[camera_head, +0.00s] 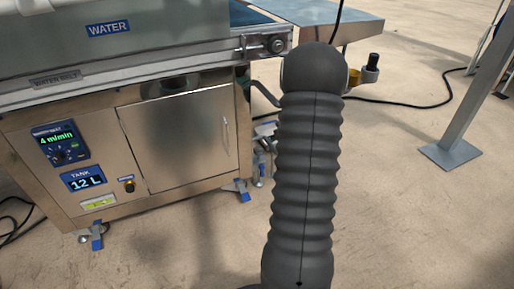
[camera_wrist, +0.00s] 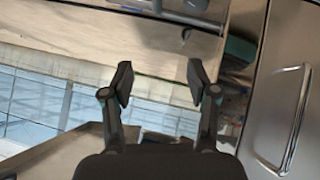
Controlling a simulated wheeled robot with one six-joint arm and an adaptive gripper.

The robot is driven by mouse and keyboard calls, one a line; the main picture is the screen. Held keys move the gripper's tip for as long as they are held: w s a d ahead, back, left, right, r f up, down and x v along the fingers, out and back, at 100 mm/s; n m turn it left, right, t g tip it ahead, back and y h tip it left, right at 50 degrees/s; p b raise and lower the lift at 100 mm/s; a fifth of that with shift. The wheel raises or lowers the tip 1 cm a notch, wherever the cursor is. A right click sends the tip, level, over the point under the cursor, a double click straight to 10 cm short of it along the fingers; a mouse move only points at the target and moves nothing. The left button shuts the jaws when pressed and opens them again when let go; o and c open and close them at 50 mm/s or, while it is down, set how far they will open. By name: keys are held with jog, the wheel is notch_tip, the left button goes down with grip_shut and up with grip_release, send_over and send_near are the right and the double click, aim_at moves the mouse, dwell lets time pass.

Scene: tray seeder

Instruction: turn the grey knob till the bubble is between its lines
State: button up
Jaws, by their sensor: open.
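A small yellow-green bubble level (camera_head: 99,202) sits low on the steel cabinet front in the head view. It is too small to tell where its bubble lies against its lines. I cannot surely pick out the grey knob; small grey fittings (camera_head: 260,155) show partly beside the cabinet's right side, cut off by my dark ribbed arm. My gripper (camera_wrist: 160,83) is open and empty in the wrist view, its two dark fingers apart with nothing between them. In the head view the gripper itself does not show.
The steel cabinet (camera_head: 180,140) has a handled door, also at the right of the wrist view (camera_wrist: 290,90). Blue-marked feet (camera_head: 97,236) stand on the floor. A grey post (camera_head: 465,90) and a black cable (camera_head: 410,108) are at right. Front floor (camera_head: 200,250) is clear.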

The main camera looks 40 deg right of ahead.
notch_tip(320, 180, down, 5)
jog(key=w+d+n+t+y, duration=0.1)
jog(key=d+t+y, duration=0.1)
jog(key=d, duration=0.1)
jog(key=n+t+y+p, duration=0.1)
jog(key=n+t+y, duration=0.1)
jog(key=t+y, duration=0.15)
send_near(260, 149)
jog(key=shift+g+y, duration=0.25)
jog(key=shift+g, duration=0.3)
jog(key=x, duration=0.6)
jog(key=b+x, duration=0.1)
jog(key=x, duration=0.3)
jog(key=shift+w+r, duration=0.25)
jog(key=shift+r, duration=0.1)
jog(key=c, duration=0.9)
